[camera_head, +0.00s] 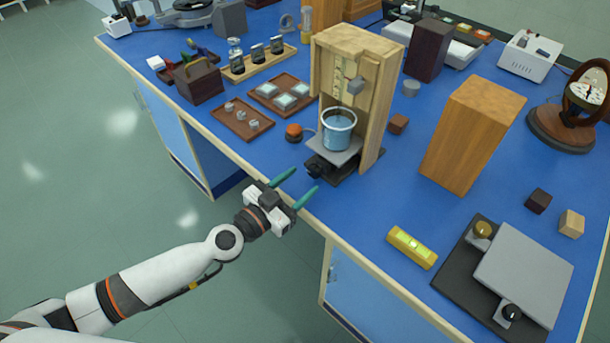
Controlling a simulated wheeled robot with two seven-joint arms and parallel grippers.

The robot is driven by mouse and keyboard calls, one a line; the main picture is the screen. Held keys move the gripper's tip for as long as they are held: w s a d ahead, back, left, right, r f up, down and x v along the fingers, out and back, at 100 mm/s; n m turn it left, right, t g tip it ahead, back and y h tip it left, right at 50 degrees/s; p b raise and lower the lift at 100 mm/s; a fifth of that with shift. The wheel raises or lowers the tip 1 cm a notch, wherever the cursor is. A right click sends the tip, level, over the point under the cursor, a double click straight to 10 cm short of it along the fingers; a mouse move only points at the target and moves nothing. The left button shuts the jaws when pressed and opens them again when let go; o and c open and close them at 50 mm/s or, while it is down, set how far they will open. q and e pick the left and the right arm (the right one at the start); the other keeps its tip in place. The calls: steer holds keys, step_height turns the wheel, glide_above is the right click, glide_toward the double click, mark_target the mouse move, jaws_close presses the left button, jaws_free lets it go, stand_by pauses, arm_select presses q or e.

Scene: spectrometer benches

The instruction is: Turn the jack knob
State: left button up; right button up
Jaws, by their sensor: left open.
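A small jack (333,172) with a black base and a grey top plate stands at the front of a wooden frame (350,47). Its dark knob (314,171) faces the table's front edge. A blue beaker (339,128) stands on the plate. My left gripper (305,180) is open, with two green fingers pointing at the knob from the front edge. The fingertips are close to the knob; I cannot tell whether they touch it. The gripper looks empty. My right gripper is not in view.
An orange-topped button (293,132) sits left of the jack. Brown trays (241,125) with small parts lie farther left. A tall wooden block (472,133) stands to the right. A yellow level (411,247) and a grey plate with knobs (523,275) lie front right.

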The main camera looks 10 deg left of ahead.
mark_target(314, 171)
arm_select(q)
steer(key=shift+x, duration=1.3)
steer(key=c, duration=1)
steer(key=shift+n+p, duration=0.3)
steer(key=shift+n, duration=0.1)
steer(key=shift+n+p, duration=0.4)
steer(key=shift+n, duration=2.7)
